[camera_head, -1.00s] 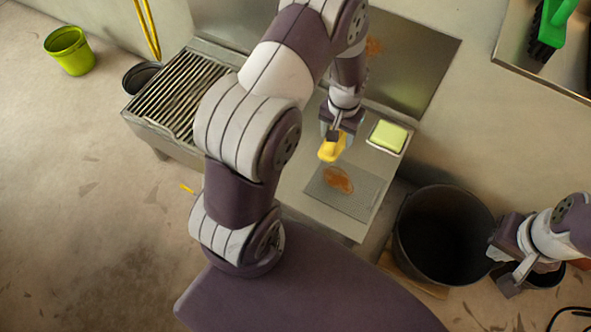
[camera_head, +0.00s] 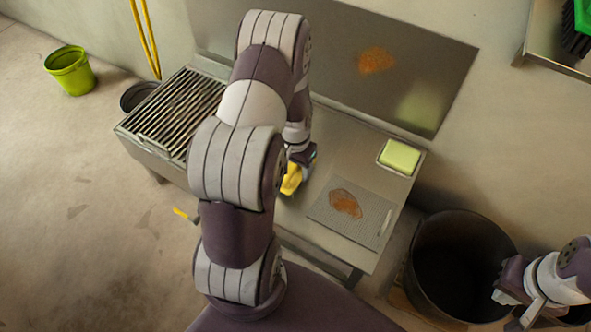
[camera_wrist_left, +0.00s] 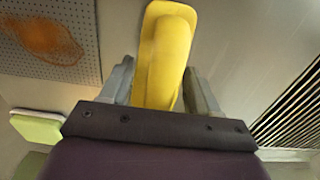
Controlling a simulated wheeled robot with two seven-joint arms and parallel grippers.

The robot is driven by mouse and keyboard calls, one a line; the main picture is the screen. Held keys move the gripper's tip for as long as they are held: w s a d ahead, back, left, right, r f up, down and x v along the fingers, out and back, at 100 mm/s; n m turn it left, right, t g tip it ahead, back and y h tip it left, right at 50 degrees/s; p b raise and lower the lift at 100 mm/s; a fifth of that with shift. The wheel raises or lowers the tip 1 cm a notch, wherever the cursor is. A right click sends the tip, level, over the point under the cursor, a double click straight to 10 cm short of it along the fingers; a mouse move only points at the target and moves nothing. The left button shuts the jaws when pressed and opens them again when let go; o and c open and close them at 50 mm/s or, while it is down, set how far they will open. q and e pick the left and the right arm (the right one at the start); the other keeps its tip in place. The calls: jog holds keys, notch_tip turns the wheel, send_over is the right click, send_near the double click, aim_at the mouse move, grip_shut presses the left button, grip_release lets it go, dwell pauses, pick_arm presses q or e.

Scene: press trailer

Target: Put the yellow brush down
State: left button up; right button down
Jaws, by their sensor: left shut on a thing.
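The yellow brush (camera_head: 291,180) is in my left gripper (camera_head: 297,170), partly hidden behind my left arm in the head view. In the left wrist view the brush (camera_wrist_left: 165,52) sits between the two grey fingers of the left gripper (camera_wrist_left: 160,88), which is shut on it. The brush is over the steel worktop, between the slatted grill and the perforated mat; I cannot tell whether it touches the worktop. My right gripper (camera_head: 515,300) is at the right edge beside the black bin, and its fingers are too unclear to judge.
The perforated mat (camera_head: 325,211) has an orange-brown stain (camera_head: 346,204). A green sponge (camera_head: 399,156) lies in a small tray at the worktop's back right. The slatted grill (camera_head: 178,112) is at the left. A large black bin (camera_head: 425,238) stands right of the worktop.

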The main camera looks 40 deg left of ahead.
pick_arm(q)
jog(key=o, duration=1)
